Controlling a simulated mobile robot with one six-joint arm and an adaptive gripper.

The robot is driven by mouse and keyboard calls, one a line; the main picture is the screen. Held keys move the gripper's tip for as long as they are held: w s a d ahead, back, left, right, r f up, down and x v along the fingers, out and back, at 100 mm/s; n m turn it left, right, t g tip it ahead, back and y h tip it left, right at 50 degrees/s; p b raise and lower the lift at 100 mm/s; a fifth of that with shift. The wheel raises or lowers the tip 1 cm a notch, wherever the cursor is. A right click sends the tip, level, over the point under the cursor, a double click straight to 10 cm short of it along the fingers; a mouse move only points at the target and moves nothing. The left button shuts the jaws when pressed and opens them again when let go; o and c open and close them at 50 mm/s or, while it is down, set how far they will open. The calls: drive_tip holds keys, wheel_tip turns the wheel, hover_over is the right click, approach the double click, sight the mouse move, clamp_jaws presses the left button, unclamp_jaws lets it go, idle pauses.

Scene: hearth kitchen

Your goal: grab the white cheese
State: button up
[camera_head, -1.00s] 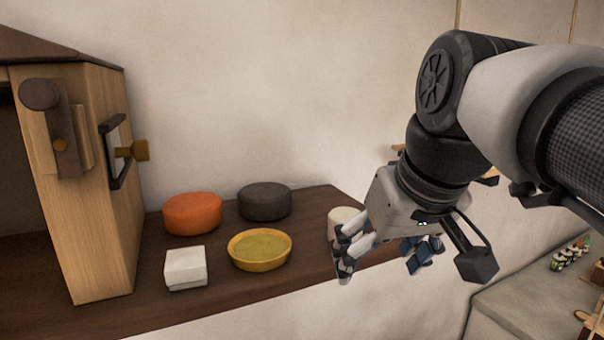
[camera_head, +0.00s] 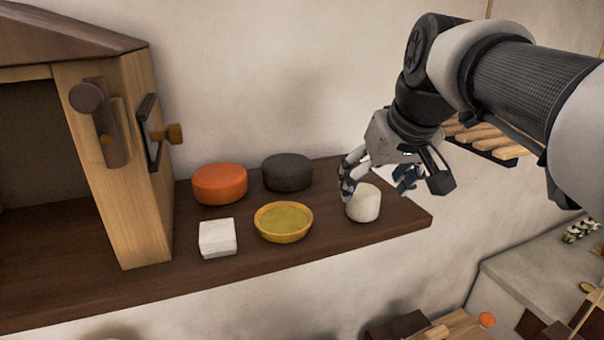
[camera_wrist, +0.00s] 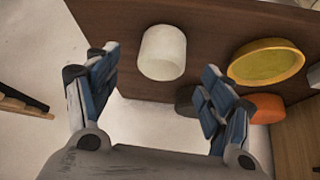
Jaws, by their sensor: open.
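A white round cylinder (camera_head: 362,206), which looks like a white cheese, stands upright near the right end of the dark wooden shelf (camera_head: 330,239). A white square block (camera_head: 217,238) lies on the shelf farther left. My gripper (camera_head: 377,180) is open and empty, at the white cylinder's far side in the head view. In the wrist view, the cylinder (camera_wrist: 163,54) shows in line with the gap between the spread fingers of my gripper (camera_wrist: 158,85), apparently just beyond the fingertips. I cannot tell whether a finger touches it.
A yellow dish-like round (camera_head: 284,222) lies left of the cylinder, with an orange round (camera_head: 220,184) and a dark grey round (camera_head: 287,172) behind. A wooden cabinet (camera_head: 120,170) stands at the left. The wall is close behind; the shelf ends just right of the cylinder.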

sight(366, 191)
drive_tip(key=x, duration=0.6)
drive_tip(key=shift+w+a+p, duration=0.1)
drive_tip(key=shift+p, duration=0.2)
drive_tip(key=shift+r, duration=0.1)
drive_tip(key=shift+c, duration=0.3)
drive_tip(key=c, duration=1.2)
